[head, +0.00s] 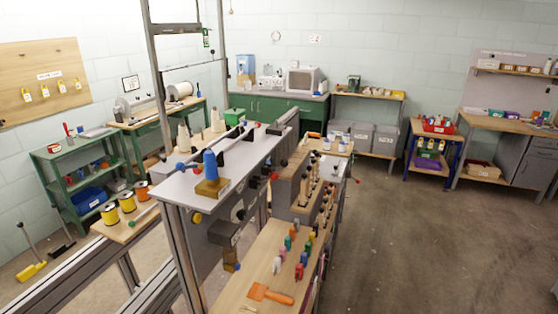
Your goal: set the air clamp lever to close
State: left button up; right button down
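No gripper of mine shows in the head view. I cannot tell for sure which part is the air clamp lever; no label for it is readable. A grey machine (193,252) with a white top panel (180,186) stands in the middle. Several small knobs and levers sit along it. A red knob (274,176) is on its right face, and a yellow knob (197,218) is on its near face. A thin rod with a red tip (357,181) sticks out at the far right of the machine. Their settings are too small to read.
A wooden bench (240,290) with coloured bobbins and an orange-handled tool (270,294) is in front. Metal rails (60,285) run at lower left. The floor (430,240) at right is clear.

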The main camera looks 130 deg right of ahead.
aim_at(284, 163)
jog(key=k+z, duration=0.1)
jog(key=z, duration=0.3)
jog(key=k+z, duration=0.15)
jog(key=z, duration=0.3)
jog(key=k+z, duration=0.1)
jog(key=z, duration=0.3)
jog(key=k+l+z, duration=0.1)
jog(key=z, duration=0.3)
jog(key=l+z, duration=0.1)
jog(key=z, duration=0.75)
jog(key=k+l+z, duration=0.1)
jog(key=z, duration=0.35)
jog(key=l+z, duration=0.1)
jog(key=z, duration=0.4)
jog(key=l+z, duration=0.1)
jog(key=z, duration=0.35)
jog(key=i+l+u, duration=0.1)
jog(key=l, duration=0.3)
jog(key=i+l+u, duration=0.25)
jog(key=i+l, duration=0.15)
jog(key=l, duration=0.4)
jog(key=i+l+u, duration=0.1)
jog(key=l, duration=0.3)
jog(key=i+l+u, duration=0.1)
jog(key=l, duration=0.35)
jog(key=i+l+u, duration=0.15)
jog(key=l, duration=0.25)
jog(key=i+l+u, duration=0.1)
jog(key=l, duration=0.35)
